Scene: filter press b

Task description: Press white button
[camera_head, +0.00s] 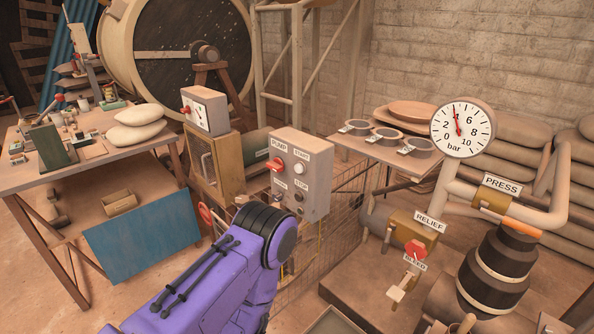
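The white button (299,168) is a small round cap on the grey control box (313,190), under a label reading START. The box stands upright near the middle of the head view. A red knob (277,164) sits left of the button, beside a PUMP label. A dark button (299,197) lies below, under a STOP label. My purple arm comes in from the lower left and its black joint lies below and left of the box, apart from the white button in the picture. Neither of my grippers shows. Nothing covers the white button.
A wooden table (82,167) with tools and sacks stands left. A smaller switch box (206,111) is behind the control box. A bench (384,156) with round dishes stands behind.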

